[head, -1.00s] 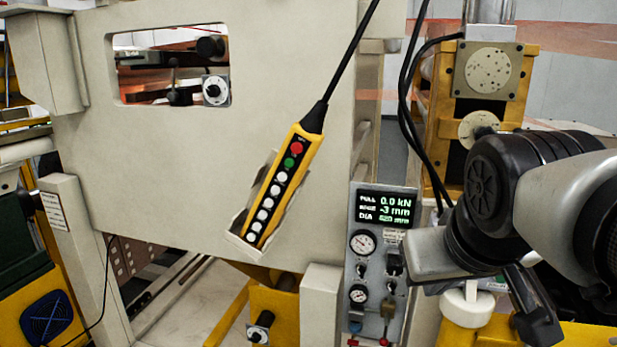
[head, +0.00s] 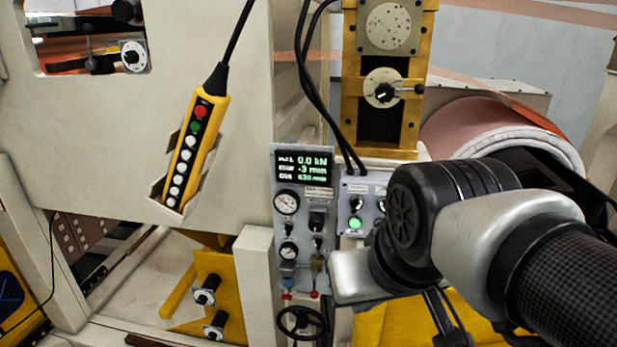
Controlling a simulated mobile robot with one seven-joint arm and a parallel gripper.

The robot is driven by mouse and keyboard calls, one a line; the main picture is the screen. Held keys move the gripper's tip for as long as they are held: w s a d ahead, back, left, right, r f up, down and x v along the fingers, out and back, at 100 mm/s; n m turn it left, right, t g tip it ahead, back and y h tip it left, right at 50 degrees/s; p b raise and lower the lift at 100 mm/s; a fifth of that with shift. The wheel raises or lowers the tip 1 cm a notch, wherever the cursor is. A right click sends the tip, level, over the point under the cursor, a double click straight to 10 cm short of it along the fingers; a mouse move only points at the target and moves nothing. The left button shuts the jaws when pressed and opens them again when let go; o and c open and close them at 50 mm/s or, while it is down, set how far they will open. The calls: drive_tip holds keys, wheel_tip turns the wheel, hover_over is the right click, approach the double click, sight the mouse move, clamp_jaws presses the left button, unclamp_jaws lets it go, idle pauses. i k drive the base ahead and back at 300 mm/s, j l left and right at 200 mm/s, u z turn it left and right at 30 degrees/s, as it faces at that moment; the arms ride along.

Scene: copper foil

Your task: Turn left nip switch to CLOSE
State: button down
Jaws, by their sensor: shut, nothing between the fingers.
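A grey control panel (head: 301,225) stands at the middle, with a green-lit readout, gauges and small dark switches. To its right is a small light box (head: 352,188) with black knobs (head: 357,203) and a lit green button (head: 355,223). The labels are too small to read, so I cannot tell which is the left nip switch or how it is set. My arm reaches in from the right and covers the right part of the box. Dark finger-like parts of my gripper (head: 443,316) show below the arm, mostly hidden, apart from any switch; it looks shut and empty.
A yellow pendant (head: 194,150) with several buttons sits in a holder on the beige machine wall. Black cables (head: 315,90) hang above the box. A black handwheel (head: 302,322) is below the panel. A yellow frame (head: 349,120) and pink roll (head: 465,128) are behind.

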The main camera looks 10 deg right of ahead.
sight(357, 203)
drive_tip(key=l+u, duration=0.1)
drive_tip(key=l, duration=0.35)
drive_tip(key=k+l+u, duration=0.1)
drive_tip(key=l, duration=0.35)
drive_tip(key=k+l, duration=0.15)
drive_tip(key=l, duration=0.25)
drive_tip(key=k+l+u, duration=0.15)
drive_tip(key=l, duration=0.3)
